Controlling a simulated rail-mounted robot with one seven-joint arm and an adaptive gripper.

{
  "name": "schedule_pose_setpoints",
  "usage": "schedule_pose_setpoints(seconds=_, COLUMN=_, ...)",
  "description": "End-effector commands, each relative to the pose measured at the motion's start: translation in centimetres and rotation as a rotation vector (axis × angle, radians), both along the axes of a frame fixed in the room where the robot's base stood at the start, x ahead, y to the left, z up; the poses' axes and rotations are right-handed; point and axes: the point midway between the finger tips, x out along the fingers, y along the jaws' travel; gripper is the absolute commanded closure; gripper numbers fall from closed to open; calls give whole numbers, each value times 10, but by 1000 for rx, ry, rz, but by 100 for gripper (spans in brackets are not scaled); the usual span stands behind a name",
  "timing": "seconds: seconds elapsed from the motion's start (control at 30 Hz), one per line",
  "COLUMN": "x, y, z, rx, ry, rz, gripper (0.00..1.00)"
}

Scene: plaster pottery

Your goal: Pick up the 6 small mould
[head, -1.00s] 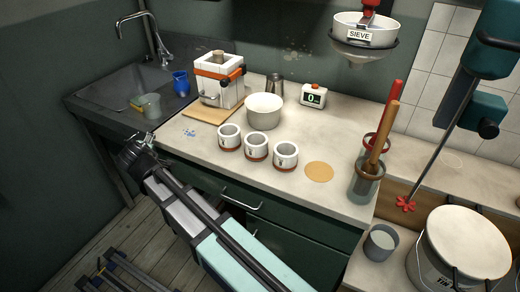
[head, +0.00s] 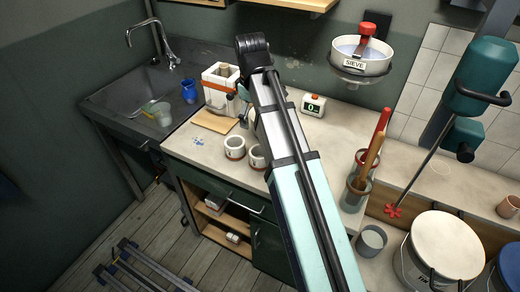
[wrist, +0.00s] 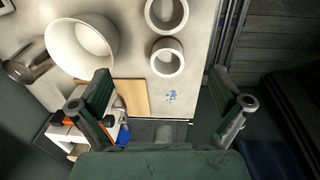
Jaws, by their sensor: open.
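I cannot pick out a mould marked 6 in any view. A white block with an orange strap (head: 220,88) stands at the back of the counter, left of my arm; it may be a mould. It also shows in the wrist view (wrist: 62,133), partly behind the left finger. Small white block-like things (head: 214,204) sit in the open cabinet under the counter; no number is readable on them. My gripper (wrist: 165,104) is open, with nothing between its fingers, and looks down above the counter's edge. In the head view my arm hides most of it.
Two white cups (head: 235,147) (head: 257,157) stand on the counter beside my arm. A white bowl (wrist: 82,46) and a wooden board (wrist: 131,97) show in the wrist view.

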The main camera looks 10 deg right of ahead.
Motion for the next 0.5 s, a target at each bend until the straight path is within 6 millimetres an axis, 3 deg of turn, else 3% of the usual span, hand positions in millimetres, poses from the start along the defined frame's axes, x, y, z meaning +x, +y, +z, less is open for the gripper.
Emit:
schedule_pose_setpoints(seconds=0.03, x=-7, y=-8, z=11, rx=13, ry=25, rz=-4, gripper=0)
schedule_pose_setpoints(seconds=0.17, x=-17, y=-16, z=15, rx=30, ry=63, rz=1, gripper=0)
schedule_pose_setpoints(seconds=0.5, x=-19, y=-16, z=-31, rx=31, ry=69, rz=2, gripper=0)
